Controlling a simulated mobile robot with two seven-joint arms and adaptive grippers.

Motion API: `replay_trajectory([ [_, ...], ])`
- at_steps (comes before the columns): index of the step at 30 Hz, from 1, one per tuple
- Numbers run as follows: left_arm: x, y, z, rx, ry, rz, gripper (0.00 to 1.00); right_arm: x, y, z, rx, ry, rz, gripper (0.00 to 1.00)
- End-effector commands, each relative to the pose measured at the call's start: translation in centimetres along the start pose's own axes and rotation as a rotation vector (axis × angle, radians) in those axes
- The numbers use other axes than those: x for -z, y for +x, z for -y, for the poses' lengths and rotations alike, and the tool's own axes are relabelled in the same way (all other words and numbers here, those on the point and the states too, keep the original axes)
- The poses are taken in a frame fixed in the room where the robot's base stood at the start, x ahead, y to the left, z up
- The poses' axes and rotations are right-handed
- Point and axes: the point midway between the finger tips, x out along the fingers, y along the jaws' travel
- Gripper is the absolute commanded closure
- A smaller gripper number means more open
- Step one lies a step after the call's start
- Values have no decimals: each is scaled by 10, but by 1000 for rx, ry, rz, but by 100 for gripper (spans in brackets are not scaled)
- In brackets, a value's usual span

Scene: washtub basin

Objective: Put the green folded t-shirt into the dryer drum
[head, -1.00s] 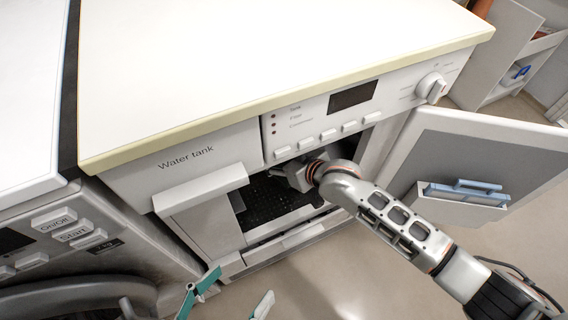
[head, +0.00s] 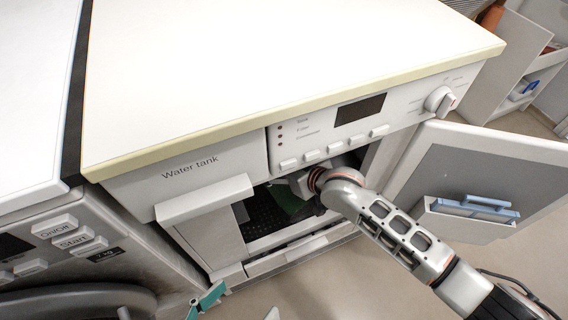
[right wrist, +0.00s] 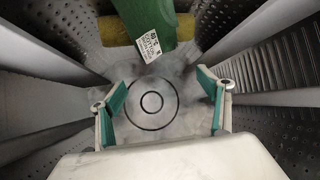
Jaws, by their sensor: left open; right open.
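The green t-shirt (right wrist: 150,28) shows at the top of the right wrist view, with a white printed label on it, between perforated metal drum walls. A green patch of it (head: 292,205) also shows inside the dryer opening in the head view, beside my right arm. The dryer drum (head: 262,212) is dark and perforated. My right gripper (right wrist: 164,95) is inside the drum, open and empty, apart from the shirt; in the head view it is hidden by the arm and dryer front. My left gripper (head: 240,304) is open and empty low in front of the dryer, partly cut off.
The dryer door (head: 480,175) stands open at the right. A worktop (head: 290,70) overhangs the opening. A washing machine (head: 60,270) stands at the left. A yellow strip (right wrist: 118,32) lies behind the shirt. Metal ribs flank my right gripper. The floor in front is clear.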

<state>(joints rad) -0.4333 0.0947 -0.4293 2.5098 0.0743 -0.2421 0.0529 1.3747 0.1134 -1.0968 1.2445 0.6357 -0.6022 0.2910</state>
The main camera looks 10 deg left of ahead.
Motion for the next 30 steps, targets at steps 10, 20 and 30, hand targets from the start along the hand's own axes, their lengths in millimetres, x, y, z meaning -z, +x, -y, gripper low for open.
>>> replay_trajectory([
  [10,1,1,0,1,-4,-4,26,0,-30,0,1,1,-2,23],
  [20,2,1,0,2,-5,-5,26,0,-86,0,0,-1,-2,23],
  [30,2,1,0,2,-5,-6,26,0,-118,0,0,1,-1,23],
])
